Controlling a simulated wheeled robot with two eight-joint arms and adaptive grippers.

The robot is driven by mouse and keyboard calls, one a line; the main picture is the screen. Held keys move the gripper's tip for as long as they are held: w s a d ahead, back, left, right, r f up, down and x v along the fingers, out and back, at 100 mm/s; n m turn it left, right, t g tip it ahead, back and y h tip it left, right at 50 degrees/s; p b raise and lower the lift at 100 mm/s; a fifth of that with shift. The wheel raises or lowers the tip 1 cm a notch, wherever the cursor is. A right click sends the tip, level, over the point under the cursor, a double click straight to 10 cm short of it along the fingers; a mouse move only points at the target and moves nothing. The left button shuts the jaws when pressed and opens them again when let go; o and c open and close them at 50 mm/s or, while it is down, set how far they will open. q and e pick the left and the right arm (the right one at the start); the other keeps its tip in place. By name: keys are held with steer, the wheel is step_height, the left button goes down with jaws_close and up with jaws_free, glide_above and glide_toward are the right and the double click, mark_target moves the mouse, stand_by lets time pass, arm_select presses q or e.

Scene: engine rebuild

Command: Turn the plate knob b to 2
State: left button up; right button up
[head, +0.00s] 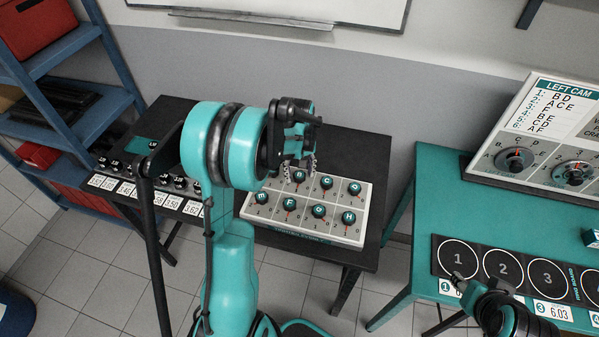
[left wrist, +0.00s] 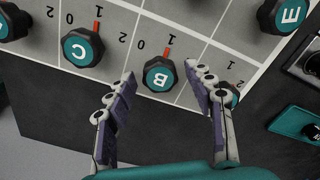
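The control plate (head: 300,236) is a pale panel with two rows of dark, teal-capped, lettered knobs. Knob B (left wrist: 160,78) shows in the left wrist view, with its letter upside down. Its red pointer points at the printed 1; a 0 is printed to its left. My left gripper (left wrist: 168,88) is open, one finger on each side of knob B, with gaps showing.
Knob C (left wrist: 83,47) is left of knob B and knob E (left wrist: 285,14) at the upper right. Another knob is partly behind the right finger. A teal table (head: 430,190) carries the LEFT CAM board (head: 545,135) and a numbered black pad (head: 516,285).

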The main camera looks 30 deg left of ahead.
arm_select(q)
steer(key=c, duration=0.9)
steer(key=shift+o, duration=0.2)
steer(key=shift+m, duration=0.4)
steer(key=m+b, duration=0.1)
steer(key=m, duration=1)
steer(key=o, duration=1.2)
steer(key=shift+c, duration=0.2)
